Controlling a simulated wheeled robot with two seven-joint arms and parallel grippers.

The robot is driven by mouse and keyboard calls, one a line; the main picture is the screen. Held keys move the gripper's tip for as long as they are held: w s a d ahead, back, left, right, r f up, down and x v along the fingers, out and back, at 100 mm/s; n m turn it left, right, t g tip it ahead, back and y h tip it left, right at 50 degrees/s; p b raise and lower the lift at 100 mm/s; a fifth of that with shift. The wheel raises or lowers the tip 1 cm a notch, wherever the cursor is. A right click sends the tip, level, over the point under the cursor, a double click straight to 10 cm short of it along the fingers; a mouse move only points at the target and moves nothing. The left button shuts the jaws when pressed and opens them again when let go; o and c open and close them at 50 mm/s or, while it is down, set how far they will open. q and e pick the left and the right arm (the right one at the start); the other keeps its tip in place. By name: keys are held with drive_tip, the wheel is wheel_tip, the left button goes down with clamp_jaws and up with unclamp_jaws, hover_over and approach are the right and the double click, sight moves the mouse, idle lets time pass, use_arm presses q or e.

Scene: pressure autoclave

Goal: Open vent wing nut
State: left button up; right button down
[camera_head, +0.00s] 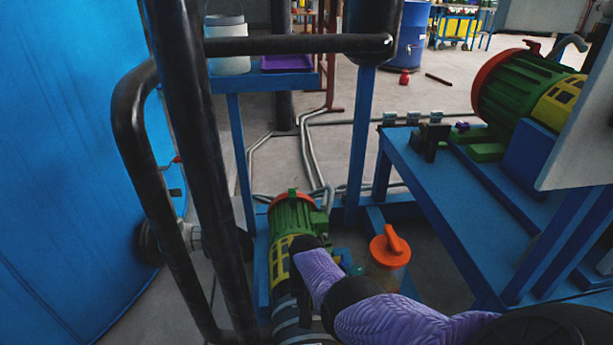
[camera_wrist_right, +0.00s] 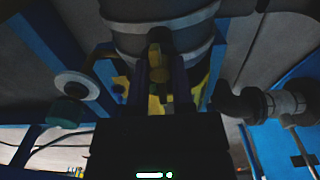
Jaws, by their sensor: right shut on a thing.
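My right gripper (camera_wrist_right: 160,76) is shut on a small dull yellow-brown piece (camera_wrist_right: 159,74) in the right wrist view. The piece sits between the two fingers, just below a grey banded cylinder (camera_wrist_right: 125,42). I cannot make out wings on it, so I cannot tell for certain that it is the vent wing nut. In the head view my purple right arm reaches in from the lower right, and its fingers are hidden there. The grey banded cylinder also shows in the head view (camera_head: 300,335), partly behind my arm. My left gripper is in neither view.
Black pipes (camera_head: 130,110) and a large blue tank (camera_head: 75,150) stand at the left. A green and yellow motor (camera_head: 292,218) and an orange-capped item (camera_head: 390,248) are close to my arm. A blue bench (camera_head: 440,195) with another motor (camera_head: 515,95) is at the right.

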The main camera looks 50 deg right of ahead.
drive_tip(key=shift+n, duration=1.4)
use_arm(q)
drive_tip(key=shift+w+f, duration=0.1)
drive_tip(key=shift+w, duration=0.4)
use_arm(e)
drive_tip(key=shift+n, duration=0.3)
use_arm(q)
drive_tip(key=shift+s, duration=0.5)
use_arm(e)
drive_tip(key=shift+c, duration=2.4)
unclamp_jaws()
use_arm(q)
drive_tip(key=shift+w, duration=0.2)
